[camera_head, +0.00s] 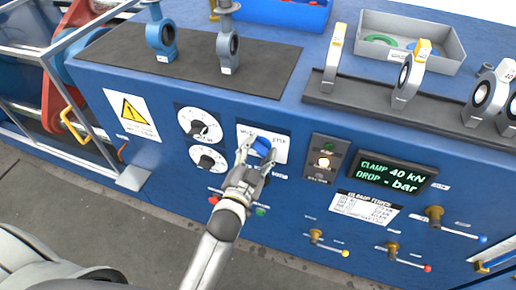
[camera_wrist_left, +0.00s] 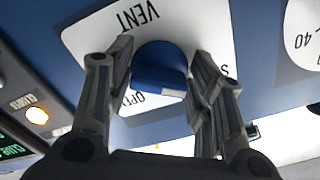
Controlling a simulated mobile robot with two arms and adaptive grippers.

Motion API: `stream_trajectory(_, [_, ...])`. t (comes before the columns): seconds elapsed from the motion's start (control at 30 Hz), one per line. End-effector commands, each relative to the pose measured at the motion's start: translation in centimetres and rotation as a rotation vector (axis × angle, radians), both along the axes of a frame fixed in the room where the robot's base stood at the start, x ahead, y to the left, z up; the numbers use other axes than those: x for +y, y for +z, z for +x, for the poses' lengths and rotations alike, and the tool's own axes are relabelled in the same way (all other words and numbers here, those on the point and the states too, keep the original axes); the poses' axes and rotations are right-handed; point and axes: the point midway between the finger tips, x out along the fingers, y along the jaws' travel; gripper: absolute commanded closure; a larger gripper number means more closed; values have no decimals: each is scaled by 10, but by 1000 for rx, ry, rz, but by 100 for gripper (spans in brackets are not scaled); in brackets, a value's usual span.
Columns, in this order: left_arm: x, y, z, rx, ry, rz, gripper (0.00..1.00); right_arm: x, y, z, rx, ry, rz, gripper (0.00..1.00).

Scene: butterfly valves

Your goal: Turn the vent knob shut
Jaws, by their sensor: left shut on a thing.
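The vent knob (camera_head: 264,145) is a blue knob on a white plate on the front of the blue bench. In the left wrist view the knob (camera_wrist_left: 160,66) sits between my fingers, under the word VENT. A white mark on its lower edge lies between the word OPEN and a partly hidden word starting with S. My left gripper (camera_head: 257,152) is shut on the knob, with one finger on each side; it also shows in the wrist view (camera_wrist_left: 162,55). The fingers hide part of the plate. My right gripper is not in view.
Two white dials (camera_head: 199,124) are left of the knob. A lamp panel (camera_head: 325,159) and a green-lettered display (camera_head: 392,174) are to its right. Brass-fitted levers (camera_head: 316,237) stick out lower right. Valves (camera_head: 228,47) stand on the bench top.

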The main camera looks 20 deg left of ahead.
Motion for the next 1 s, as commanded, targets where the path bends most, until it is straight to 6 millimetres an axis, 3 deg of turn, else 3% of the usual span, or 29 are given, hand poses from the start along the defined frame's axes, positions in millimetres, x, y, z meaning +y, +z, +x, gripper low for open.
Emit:
stream_trajectory(0.7, [0,-2,0,7,1,-79,75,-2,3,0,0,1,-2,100])
stream_trajectory(0.73, [0,-2,-1,7,1,-79,50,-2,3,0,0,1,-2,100])
stream_trajectory(0.8, [0,-2,0,7,1,-79,41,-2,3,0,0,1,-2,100])
stream_trajectory(0.87, [0,-2,0,6,0,-78,36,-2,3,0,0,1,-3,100])
stream_trajectory(1.0, [0,-1,0,5,0,-77,36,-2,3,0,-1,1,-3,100])
